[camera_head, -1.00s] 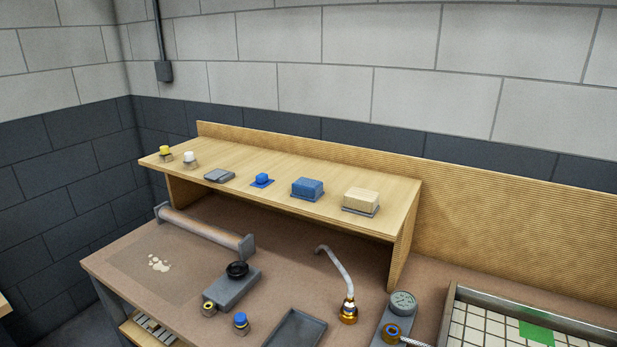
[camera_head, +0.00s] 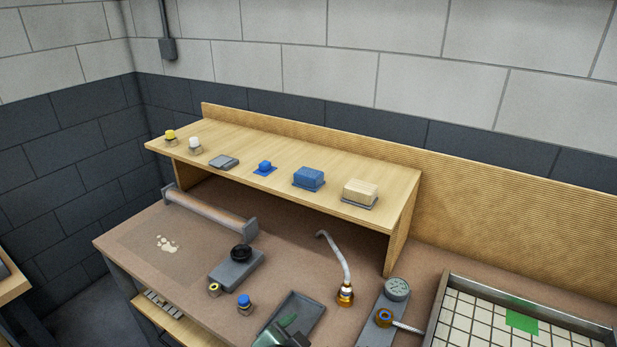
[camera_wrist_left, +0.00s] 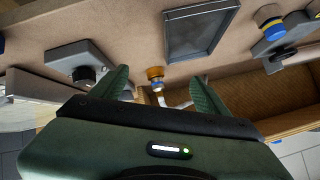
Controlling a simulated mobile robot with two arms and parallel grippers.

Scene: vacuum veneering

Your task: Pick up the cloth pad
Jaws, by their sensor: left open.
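Several items sit in a row on the raised wooden shelf in the head view. I cannot tell for sure which is the cloth pad. My left gripper (camera_head: 289,322) is at the bottom edge of the head view, over the grey tray (camera_head: 303,309), well below and in front of the shelf. Its green fingers (camera_wrist_left: 165,90) are apart and empty in the wrist view. My right gripper does not show.
Yellow-capped (camera_head: 171,137) and white-capped (camera_head: 195,145) pieces stand at the shelf's left end. Below are a roller (camera_head: 210,212), a grey block with a black knob (camera_head: 235,270), a brass fitting with a curved hose (camera_head: 345,294), a gauge block (camera_head: 396,289) and a gridded bed (camera_head: 470,320).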

